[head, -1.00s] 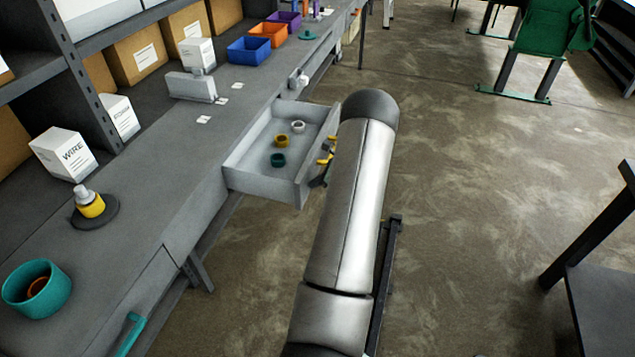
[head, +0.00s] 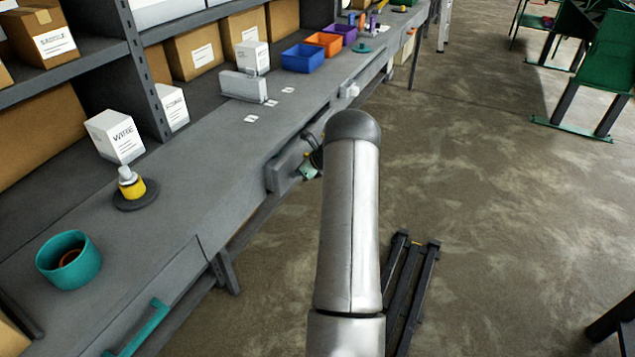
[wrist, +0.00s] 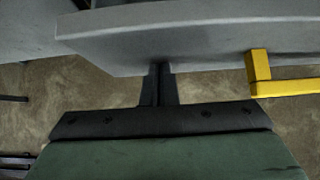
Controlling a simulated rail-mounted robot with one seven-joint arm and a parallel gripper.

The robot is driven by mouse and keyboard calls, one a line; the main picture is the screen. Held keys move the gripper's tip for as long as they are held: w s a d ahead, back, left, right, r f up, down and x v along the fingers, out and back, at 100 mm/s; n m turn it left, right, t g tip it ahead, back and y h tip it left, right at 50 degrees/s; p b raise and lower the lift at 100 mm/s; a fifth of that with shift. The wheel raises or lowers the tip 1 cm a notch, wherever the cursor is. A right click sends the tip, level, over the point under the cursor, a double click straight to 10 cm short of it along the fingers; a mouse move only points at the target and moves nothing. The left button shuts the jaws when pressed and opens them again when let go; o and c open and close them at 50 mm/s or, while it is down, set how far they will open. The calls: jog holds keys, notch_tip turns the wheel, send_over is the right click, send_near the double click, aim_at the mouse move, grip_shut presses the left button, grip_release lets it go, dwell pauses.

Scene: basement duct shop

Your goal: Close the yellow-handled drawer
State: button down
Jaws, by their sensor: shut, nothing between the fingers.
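The grey drawer front (head: 284,170) stands close to the bench's front edge in the head view, sticking out a little. Its inside no longer shows. The yellow handle (wrist: 262,75) is at the right in the wrist view, on the grey drawer front (wrist: 170,42); in the head view my arm mostly hides it. My gripper (wrist: 160,70) is shut and empty, to the left of the handle. Its fingertips are at the drawer front's face, touching or nearly so. In the head view my gripper (head: 312,168) is partly hidden behind my arm.
The grey bench (head: 190,190) carries a teal pot (head: 68,258), a yellow-banded item on a dark disc (head: 132,188), a WIRE box (head: 115,136) and several coloured bins. A teal handle (head: 140,330) sticks out at the near front.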

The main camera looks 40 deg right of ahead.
aim_at(290, 165)
jog(key=w, duration=0.1)
jog(key=w+a, duration=0.1)
jog(key=w, duration=0.2)
jog(key=shift+w+a, duration=0.25)
jog(key=shift+w+a+r, duration=0.15)
jog(key=shift+w, duration=0.2)
jog(key=shift+w+a, duration=0.1)
jog(key=shift+s+d+b, duration=0.2)
jog(key=shift+s+b, duration=0.15)
jog(key=s+f+b+v, duration=0.2)
jog(key=v, duration=1)
jog(key=shift+s+d+r, duration=0.2)
jog(key=shift+d, duration=0.3)
